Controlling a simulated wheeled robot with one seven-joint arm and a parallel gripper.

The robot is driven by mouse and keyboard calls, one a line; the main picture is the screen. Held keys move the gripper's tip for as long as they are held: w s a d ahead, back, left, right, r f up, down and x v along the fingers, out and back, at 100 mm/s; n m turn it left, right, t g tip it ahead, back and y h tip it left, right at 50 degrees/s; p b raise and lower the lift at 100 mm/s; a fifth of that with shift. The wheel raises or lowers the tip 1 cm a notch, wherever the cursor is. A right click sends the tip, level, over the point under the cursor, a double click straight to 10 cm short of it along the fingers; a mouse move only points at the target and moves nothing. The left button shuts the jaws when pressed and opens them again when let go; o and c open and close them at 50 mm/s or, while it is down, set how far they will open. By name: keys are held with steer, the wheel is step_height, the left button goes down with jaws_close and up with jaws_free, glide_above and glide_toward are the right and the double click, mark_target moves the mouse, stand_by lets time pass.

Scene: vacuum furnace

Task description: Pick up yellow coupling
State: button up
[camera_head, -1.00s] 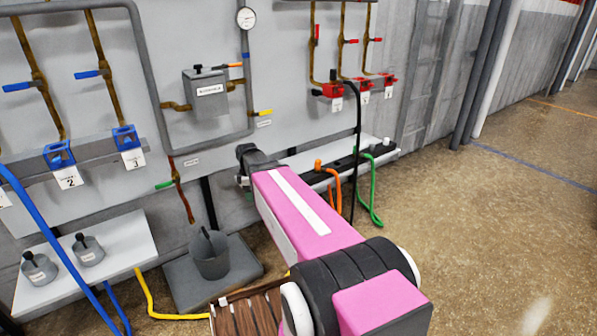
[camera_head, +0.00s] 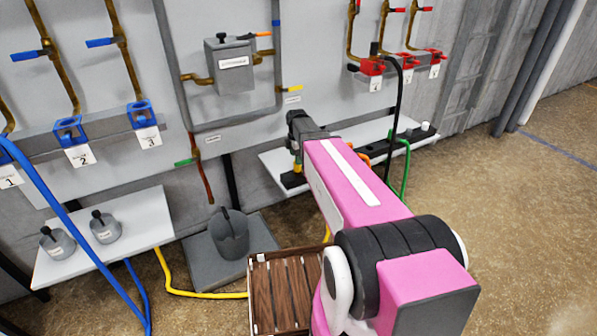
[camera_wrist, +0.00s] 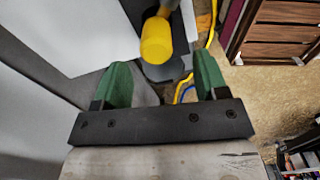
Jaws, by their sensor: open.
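The yellow coupling (camera_wrist: 157,42) shows in the wrist view as a thick yellow cylinder with a narrower stem running up to the top edge. It lies ahead of my gripper (camera_wrist: 163,78), between the lines of its two green fingers and apart from both. My gripper is open and empty. In the head view my arm reaches toward the wall, and its fingers and the coupling cannot be made out clearly there. A yellow hose (camera_head: 200,294) runs along the floor in the head view, and a yellow hose also shows in the wrist view (camera_wrist: 186,86).
A grey bucket (camera_head: 230,237) stands on a grey floor plate left of my arm. A slatted wooden crate (camera_head: 285,292) is close beside my arm. A white shelf (camera_head: 150,222) holds two grey pots. A white shelf (camera_head: 275,165) with hoses lies behind my arm. Floor at right is clear.

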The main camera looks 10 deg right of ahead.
mark_target(302, 172)
steer(key=shift+w+d+f, duration=0.1)
steer(key=shift+d+f, duration=0.05)
steer(key=shift+f, duration=1.15)
steer(key=shift+w+d+f, duration=0.1)
steer(key=shift+d+f, duration=0.05)
steer(key=shift+f, duration=1.15)
steer(key=c, duration=1.2)
